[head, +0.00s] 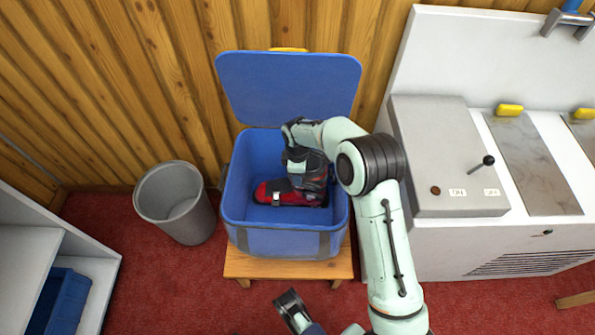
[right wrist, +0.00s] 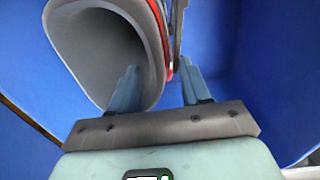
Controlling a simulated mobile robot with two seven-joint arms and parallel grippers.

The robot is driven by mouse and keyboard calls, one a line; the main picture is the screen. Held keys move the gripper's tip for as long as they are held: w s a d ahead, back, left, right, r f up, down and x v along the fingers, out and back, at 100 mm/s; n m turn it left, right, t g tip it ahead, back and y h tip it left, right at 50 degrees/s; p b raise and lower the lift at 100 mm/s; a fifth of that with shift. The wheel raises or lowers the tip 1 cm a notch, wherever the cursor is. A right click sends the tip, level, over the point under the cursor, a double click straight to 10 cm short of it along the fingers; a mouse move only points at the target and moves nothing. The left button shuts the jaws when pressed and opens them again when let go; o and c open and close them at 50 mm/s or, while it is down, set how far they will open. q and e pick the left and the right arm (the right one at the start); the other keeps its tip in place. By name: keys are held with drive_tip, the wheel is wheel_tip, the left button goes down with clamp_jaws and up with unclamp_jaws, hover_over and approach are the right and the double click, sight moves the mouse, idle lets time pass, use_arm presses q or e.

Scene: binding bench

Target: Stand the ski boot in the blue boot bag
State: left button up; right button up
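The blue boot bag (head: 285,240) stands with its lid (head: 290,88) raised at the back. The ski boot (head: 270,191), red below with a dark cuff, is inside it. It looks upright, sole down, toe to the left. My right gripper (head: 303,160) reaches into the bag at the cuff, partly covering it. In the right wrist view its fingers (right wrist: 158,78) straddle the cuff wall, one over the grey opening of the boot (right wrist: 105,45), one outside; they are apart and look open. My left gripper (head: 288,302) is low in front of the bag; its finger gap is unclear.
The bag rests on a wooden stool or bench (head: 240,266). A grey bin (head: 190,222) stands to its left, a white machine (head: 450,235) close on its right. A wooden wall is behind.

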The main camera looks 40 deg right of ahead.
use_arm(q)
drive_tip(key=shift+r, duration=0.1)
use_arm(e)
drive_tip(key=shift+r, duration=0.1)
drive_tip(key=shift+r, duration=0.35)
wheel_tip(320, 180, up, 3)
drive_tip(key=shift+r+p, duration=0.1)
drive_tip(key=shift+p, duration=0.45)
use_arm(q)
drive_tip(key=r, duration=0.1)
drive_tip(key=s+d+r+p, duration=0.1)
drive_tip(key=d+r+p, duration=0.1)
drive_tip(key=shift+s+r, duration=0.2)
drive_tip(key=shift+r, duration=0.2)
use_arm(e)
wheel_tip(320, 180, up, 8)
drive_tip(key=shift+s+a, duration=0.25)
drive_tip(key=shift+s, duration=0.05)
